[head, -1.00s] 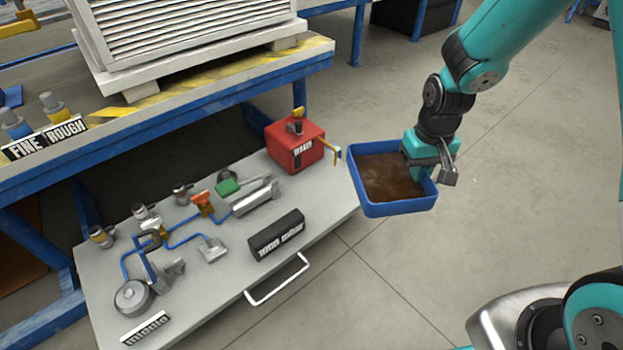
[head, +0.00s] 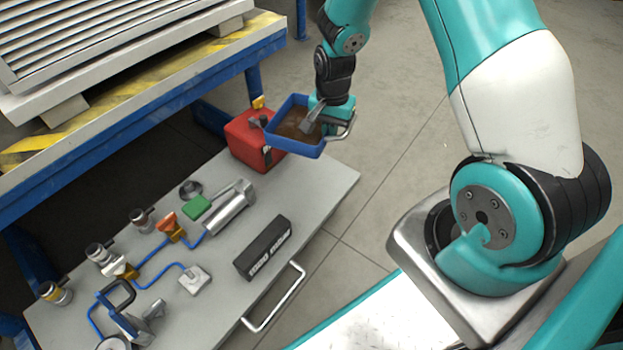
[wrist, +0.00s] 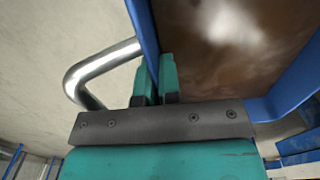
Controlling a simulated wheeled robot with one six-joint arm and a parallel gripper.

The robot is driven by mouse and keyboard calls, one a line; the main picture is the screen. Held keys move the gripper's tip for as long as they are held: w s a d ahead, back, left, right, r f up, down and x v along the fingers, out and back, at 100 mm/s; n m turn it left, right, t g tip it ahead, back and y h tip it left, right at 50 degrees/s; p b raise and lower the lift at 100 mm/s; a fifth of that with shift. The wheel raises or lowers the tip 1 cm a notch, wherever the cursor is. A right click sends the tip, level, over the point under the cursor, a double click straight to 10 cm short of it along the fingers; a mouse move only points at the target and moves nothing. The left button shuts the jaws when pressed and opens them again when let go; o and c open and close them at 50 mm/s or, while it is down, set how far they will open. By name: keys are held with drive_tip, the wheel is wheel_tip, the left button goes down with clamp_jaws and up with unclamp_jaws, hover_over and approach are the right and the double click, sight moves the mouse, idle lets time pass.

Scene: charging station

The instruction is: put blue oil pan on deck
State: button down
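The blue oil pan (head: 293,147) is a square tray with brown oil in it. It is held in the air near the far right corner of the grey panel table and overlaps the red box in the head view. My gripper (head: 313,116) is shut on the pan's near right wall, beside a bent metal handle (head: 347,124). In the wrist view the two fingers (wrist: 155,80) pinch the blue wall, with the oil surface (wrist: 230,50) at the upper right. A pale flat deck (head: 375,318) with a teal edge, apparently mine, shows at the bottom, bare where visible.
The grey panel table (head: 330,185) carries a red box (head: 243,140), a black gauge block (head: 263,248), blue pipes and valves. A metal handle (head: 275,300) sticks out from its front edge. A blue bench (head: 150,115) stands behind.

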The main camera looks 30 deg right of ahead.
wheel_tip(320, 180, down, 4)
drive_tip(key=d+m+b, duration=0.1)
drive_tip(key=d+m, duration=0.1)
drive_tip(key=m, duration=0.1)
drive_tip(key=b, duration=0.7)
hover_over(330, 189)
wheel_tip(330, 189, down, 14)
drive_tip(key=shift+r, duration=0.25)
wheel_tip(330, 189, down, 5)
drive_tip(key=shift+r+b, duration=0.2)
drive_tip(key=shift+b, duration=0.95)
drive_tip(key=shift+r, duration=0.1)
drive_tip(key=c, duration=1.7)
unclamp_jaws()
drive_tip(key=shift+f, duration=0.2)
drive_tip(key=o, duration=0.4)
